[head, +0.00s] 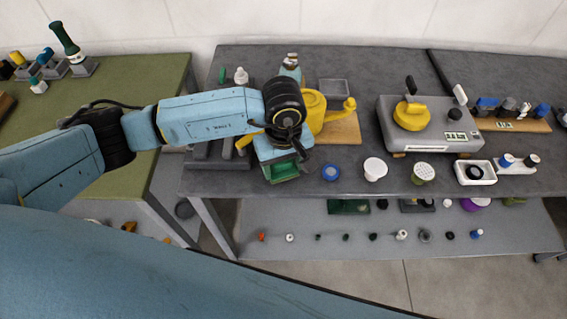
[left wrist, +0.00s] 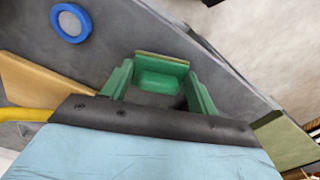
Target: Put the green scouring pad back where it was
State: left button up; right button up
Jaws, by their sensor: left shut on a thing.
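My left gripper (head: 279,158) is over the front edge of the dark grey worktop, pointing down. In the left wrist view, its two green fingers (left wrist: 160,90) are shut on a green block with a paler, olive-coloured edge, which looks like the green scouring pad (left wrist: 160,74). The pad also shows as a green patch under the gripper in the head view (head: 284,173). Whether it touches the worktop cannot be told. My right gripper is in neither view.
The dark worktop (head: 345,200) holds a blue ring (head: 330,172), a white-lidded jar (head: 375,169), a yellow watering can (head: 316,106) on a wooden board and a grey appliance (head: 430,126). A lower shelf (head: 340,245) carries several small items. A green-topped table (head: 140,75) stands left.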

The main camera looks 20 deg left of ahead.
pick_arm(q)
jog(key=shift+f+b, duration=0.45)
dwell(0.3)
jog(key=o, duration=1)
jog(key=shift+o, duration=0.2)
jog(key=shift+r, duration=0.15)
notch_tip(320, 180, up, 13)
jog(key=shift+r, duration=0.15)
